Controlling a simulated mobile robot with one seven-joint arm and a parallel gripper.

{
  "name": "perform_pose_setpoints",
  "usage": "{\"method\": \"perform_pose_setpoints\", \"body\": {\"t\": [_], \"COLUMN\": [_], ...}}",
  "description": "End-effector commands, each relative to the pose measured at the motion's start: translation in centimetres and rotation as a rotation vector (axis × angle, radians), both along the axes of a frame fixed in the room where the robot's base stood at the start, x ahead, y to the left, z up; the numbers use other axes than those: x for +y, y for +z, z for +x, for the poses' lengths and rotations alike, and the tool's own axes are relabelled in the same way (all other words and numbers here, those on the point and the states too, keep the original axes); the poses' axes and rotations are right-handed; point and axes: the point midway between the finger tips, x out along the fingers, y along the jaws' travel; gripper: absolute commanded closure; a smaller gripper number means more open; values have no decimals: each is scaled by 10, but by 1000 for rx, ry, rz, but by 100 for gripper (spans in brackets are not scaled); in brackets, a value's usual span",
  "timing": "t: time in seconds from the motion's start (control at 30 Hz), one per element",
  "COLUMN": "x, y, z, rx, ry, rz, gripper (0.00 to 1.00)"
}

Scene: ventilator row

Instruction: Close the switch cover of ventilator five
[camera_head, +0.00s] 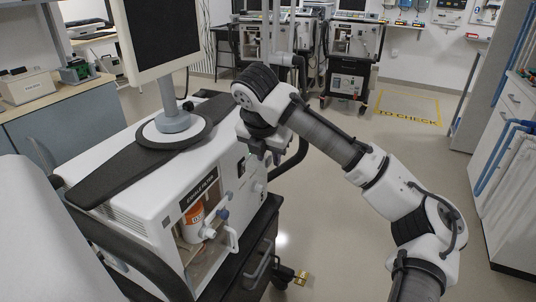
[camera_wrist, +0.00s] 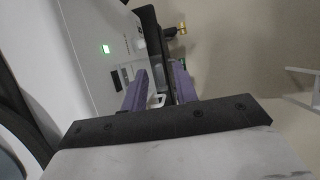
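A white ventilator (camera_head: 130,185) with a screen (camera_head: 160,35) on top stands close on the left in the head view; I see no number on it. My gripper (camera_head: 262,152) is at its right side panel. In the wrist view my gripper (camera_wrist: 160,72) has its two purple fingers apart, with a small pale loop-shaped part (camera_wrist: 158,100) showing between them; I cannot tell whether they touch it. A green lit switch (camera_wrist: 105,48) and a dark rectangle (camera_wrist: 115,78) are on the panel left of the fingers. I cannot make out for certain which part is the switch cover.
An open filter bay with an orange-and-white canister (camera_head: 194,217) is at the ventilator's front corner. More ventilators (camera_head: 350,45) stand at the back. A marked floor area (camera_head: 408,106) lies beyond. White cabinets (camera_head: 510,130) line the right. The floor between is clear.

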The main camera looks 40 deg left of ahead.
Motion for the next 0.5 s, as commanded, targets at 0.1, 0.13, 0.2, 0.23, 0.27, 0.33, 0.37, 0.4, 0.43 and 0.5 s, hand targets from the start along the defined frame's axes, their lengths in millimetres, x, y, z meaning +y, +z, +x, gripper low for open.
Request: {"method": "perform_pose_setpoints", "body": {"t": [0.1,0.13,0.2,0.23,0.27,0.33,0.37,0.4,0.43,0.5], "x": [0,0,0,0,0,0,0,0,0,0], "y": [0,0,0,0,0,0,0,0,0,0], "z": [0,0,0,0,0,0,0,0,0,0], "rx": [0,0,0,0,0,0,0,0,0,2], "ry": [0,0,0,0,0,0,0,0,0,0], "rz": [0,0,0,0,0,0,0,0,1,4], "gripper": [81,85,94,98,100,100,100,100,100,100]}}
